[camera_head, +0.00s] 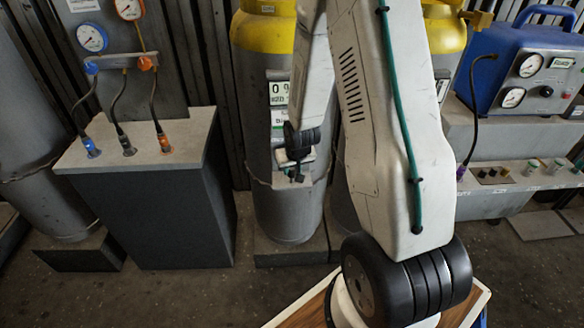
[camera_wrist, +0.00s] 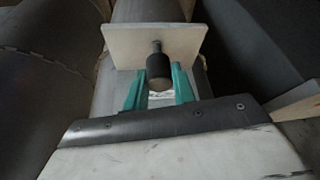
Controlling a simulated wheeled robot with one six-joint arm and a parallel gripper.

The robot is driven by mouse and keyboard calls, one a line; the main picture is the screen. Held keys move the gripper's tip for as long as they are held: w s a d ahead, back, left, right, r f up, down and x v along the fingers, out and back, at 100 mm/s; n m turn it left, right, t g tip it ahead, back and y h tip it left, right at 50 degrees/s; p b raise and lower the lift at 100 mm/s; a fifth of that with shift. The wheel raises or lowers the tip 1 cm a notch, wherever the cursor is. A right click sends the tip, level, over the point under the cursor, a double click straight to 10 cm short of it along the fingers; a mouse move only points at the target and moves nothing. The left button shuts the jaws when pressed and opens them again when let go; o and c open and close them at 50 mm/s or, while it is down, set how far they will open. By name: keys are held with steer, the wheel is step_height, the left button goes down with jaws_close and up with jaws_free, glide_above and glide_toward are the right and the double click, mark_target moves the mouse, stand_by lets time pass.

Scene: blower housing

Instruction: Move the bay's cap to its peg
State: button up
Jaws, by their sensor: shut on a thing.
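My gripper (camera_wrist: 160,82), with teal fingers, is shut on a black cylindrical cap (camera_wrist: 158,68) in the wrist view. A thin dark metal peg (camera_wrist: 156,47) shows just beyond the cap, in front of a pale plate (camera_wrist: 122,45). I cannot tell whether the cap sits on this peg or only lines up with it. In the head view my gripper (camera_head: 296,172) is small and dark, at a pale bracket (camera_head: 306,184) on the front of a yellow-topped gas cylinder (camera_head: 268,110). The cap cannot be made out there.
A dark cabinet (camera_head: 160,215) with hoses and gauges (camera_head: 92,38) stands left. A blue gauge box (camera_head: 525,60) sits right, above a ledge (camera_head: 520,178) with several small coloured fittings. Another yellow-topped cylinder (camera_head: 445,35) is partly behind my arm. Open floor lies at lower left.

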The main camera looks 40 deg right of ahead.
steer(key=shift+f, duration=1.5)
steer(key=o, duration=1)
steer(key=shift+o, duration=0.2)
steer(key=shift+r, duration=0.1)
steer(key=v, duration=0.7)
steer(key=shift+a+r, duration=0.1)
steer(key=shift+r, duration=0.2)
steer(key=shift+s, duration=0.1)
